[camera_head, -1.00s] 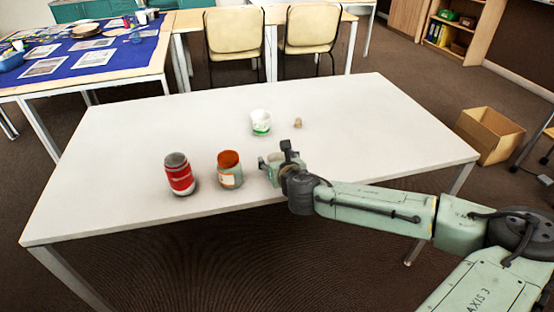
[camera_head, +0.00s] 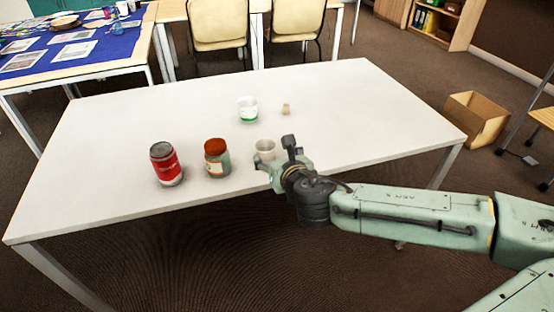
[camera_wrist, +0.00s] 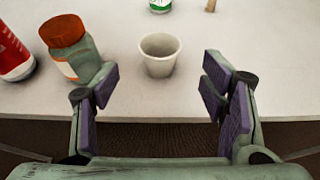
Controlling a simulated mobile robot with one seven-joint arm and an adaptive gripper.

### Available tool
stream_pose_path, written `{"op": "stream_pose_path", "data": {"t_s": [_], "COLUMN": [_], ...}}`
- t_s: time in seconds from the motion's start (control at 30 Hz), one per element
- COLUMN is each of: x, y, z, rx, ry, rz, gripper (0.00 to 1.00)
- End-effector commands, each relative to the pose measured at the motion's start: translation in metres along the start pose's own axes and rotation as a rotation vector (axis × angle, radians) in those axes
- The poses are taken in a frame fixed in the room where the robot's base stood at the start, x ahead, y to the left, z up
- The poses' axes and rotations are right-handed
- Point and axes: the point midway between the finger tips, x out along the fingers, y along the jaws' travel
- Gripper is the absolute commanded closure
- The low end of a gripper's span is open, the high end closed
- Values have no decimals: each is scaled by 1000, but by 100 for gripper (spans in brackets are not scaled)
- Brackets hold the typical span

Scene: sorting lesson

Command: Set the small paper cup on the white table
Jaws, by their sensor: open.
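The small paper cup (camera_head: 265,148) is plain white and stands upright on the white table (camera_head: 110,140), near its front edge. It shows whole and empty-looking in the wrist view (camera_wrist: 159,56). My gripper (camera_head: 277,160) is open at the table's front edge, just in front of the cup. In the wrist view its two fingers are spread wide, with the cup beyond the gap between them and apart from both.
Left of the cup stand an orange-lidded jar (camera_head: 217,157) and a red can (camera_head: 166,163). Behind it are a white-and-green tub (camera_head: 247,109) and a small tan object (camera_head: 286,109). The table's right part is clear. A cardboard box (camera_head: 476,120) lies on the floor.

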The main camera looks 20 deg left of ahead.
Motion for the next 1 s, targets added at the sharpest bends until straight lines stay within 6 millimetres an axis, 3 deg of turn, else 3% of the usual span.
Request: {"op": "stream_pose_path", "data": {"t_s": [0.37, 0.47, 0.57, 0.67, 0.73, 0.8, 0.87, 0.9, 1.0], "x": [-9, -7, -6, -18, -42, -74, -111, -138, -214], "y": [2, 23, 77, 160, 223, 279, 322, 347, 391], "z": [1, 10, 37, 77, 108, 138, 163, 179, 217], "rx": [1, 24, 89, 206, 310, 422, 527, 601, 799], "ry": [-2, -22, -73, -134, -167, -183, -183, -174, -116], "rz": [4, 52, 179, 387, 562, 745, 910, 1024, 1315], "gripper": [34, 34, 34, 34, 34, 34, 34, 34, 34]}}
